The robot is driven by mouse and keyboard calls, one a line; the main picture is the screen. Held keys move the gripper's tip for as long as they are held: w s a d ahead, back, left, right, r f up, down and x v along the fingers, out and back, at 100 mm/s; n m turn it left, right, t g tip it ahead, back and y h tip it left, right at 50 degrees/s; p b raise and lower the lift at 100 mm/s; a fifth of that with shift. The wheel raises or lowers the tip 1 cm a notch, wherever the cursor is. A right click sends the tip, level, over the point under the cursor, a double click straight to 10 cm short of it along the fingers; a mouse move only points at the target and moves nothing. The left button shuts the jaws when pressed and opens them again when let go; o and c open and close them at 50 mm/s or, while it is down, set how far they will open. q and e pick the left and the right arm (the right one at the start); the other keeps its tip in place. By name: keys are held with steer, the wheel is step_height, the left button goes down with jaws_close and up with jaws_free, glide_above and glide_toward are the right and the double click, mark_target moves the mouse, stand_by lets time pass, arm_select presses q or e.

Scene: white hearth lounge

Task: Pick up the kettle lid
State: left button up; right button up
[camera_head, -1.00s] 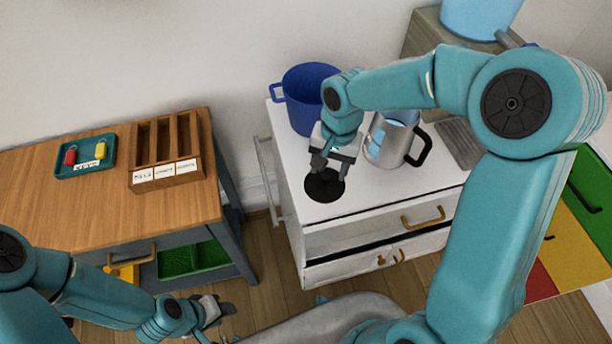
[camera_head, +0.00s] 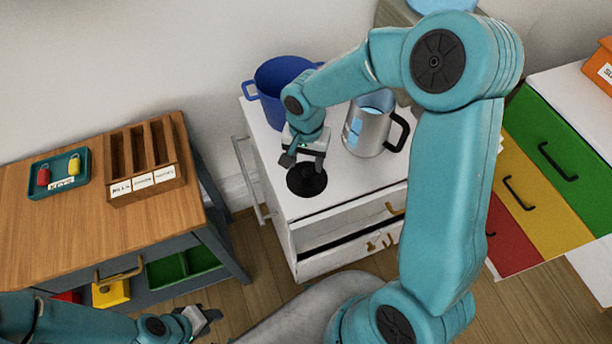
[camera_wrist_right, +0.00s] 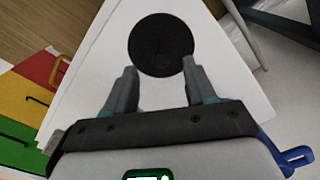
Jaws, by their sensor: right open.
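The kettle lid (camera_head: 306,180) is a round black disc with a small knob, lying flat on the white cabinet top (camera_head: 352,185) near its front left corner. My right gripper (camera_head: 303,161) is open and empty, just behind and above the lid. In the right wrist view the lid (camera_wrist_right: 160,45) lies past the fingertips, roughly centred between the two spread fingers (camera_wrist_right: 159,74). The steel kettle (camera_head: 371,125) stands upright and open at the right, with blue inside. My left gripper (camera_head: 202,318) is low at the bottom, away from the cabinet; its jaws are too small to read.
A blue pot (camera_head: 270,85) stands behind my right gripper. A wooden table at left holds a teal key tray (camera_head: 75,185) and a slotted wooden box (camera_head: 150,190). Coloured drawers (camera_head: 560,150) stand at right. The cabinet top around the lid is clear.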

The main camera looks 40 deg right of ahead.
mark_target(307, 171)
steer(key=shift+s+f, duration=0.15)
steer(key=shift+f, duration=0.25)
steer(key=shift+w+d+f+p, duration=0.15)
steer(key=shift+f+p, duration=0.1)
steer(key=shift+f, duration=1.15)
steer(key=shift+w+d+f+p, duration=0.1)
steer(key=shift+w+f+p, duration=0.1)
steer(key=shift+f, duration=1.15)
jaws_close()
